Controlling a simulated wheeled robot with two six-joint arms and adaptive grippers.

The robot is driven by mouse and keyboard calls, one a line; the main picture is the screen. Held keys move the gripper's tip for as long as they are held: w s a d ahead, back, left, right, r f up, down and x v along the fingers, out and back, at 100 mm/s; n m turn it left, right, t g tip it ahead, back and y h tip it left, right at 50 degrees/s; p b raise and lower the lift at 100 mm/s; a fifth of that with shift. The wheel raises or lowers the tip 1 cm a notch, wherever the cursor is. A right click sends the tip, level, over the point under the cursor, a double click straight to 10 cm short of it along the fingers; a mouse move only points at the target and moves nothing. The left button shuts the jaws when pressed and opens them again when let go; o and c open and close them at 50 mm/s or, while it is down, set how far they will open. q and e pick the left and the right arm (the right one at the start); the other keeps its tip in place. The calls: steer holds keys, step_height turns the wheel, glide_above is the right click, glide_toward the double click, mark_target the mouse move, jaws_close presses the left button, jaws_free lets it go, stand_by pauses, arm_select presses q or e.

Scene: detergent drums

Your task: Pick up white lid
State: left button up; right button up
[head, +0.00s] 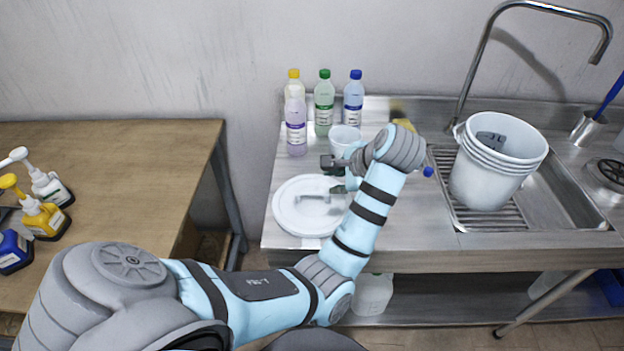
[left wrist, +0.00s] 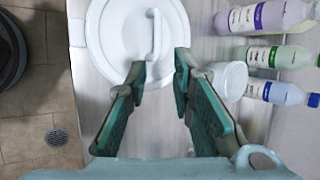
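The white lid (head: 305,207) lies flat on the steel counter, near its left front edge. It is round with a raised bar handle, and it also shows at the top of the left wrist view (left wrist: 120,40). My left gripper (head: 337,175) is over the lid's right side in the head view. In the left wrist view its two green-padded fingers (left wrist: 160,72) are apart, with nothing between the tips; the handle is just beyond them. Whether the fingertips touch the lid I cannot tell. My right gripper is not seen.
A white cup (head: 344,139) stands close behind the gripper. Several bottles (head: 324,105) stand behind the lid. Stacked white buckets (head: 492,165) stand at the sink under the tap (head: 530,10).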

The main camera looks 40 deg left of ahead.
arm_select(q)
steer(key=b, duration=0.5)
glide_toward(313, 193)
steer(key=x, duration=0.3)
steer(key=shift+w+f, duration=0.25)
steer(key=shift+f, duration=0.05)
steer(key=x, duration=0.5)
steer(key=shift+s+a+f, duration=0.1)
steer(key=shift+a+f, duration=0.1)
steer(key=shift+a, duration=0.2)
jaws_close()
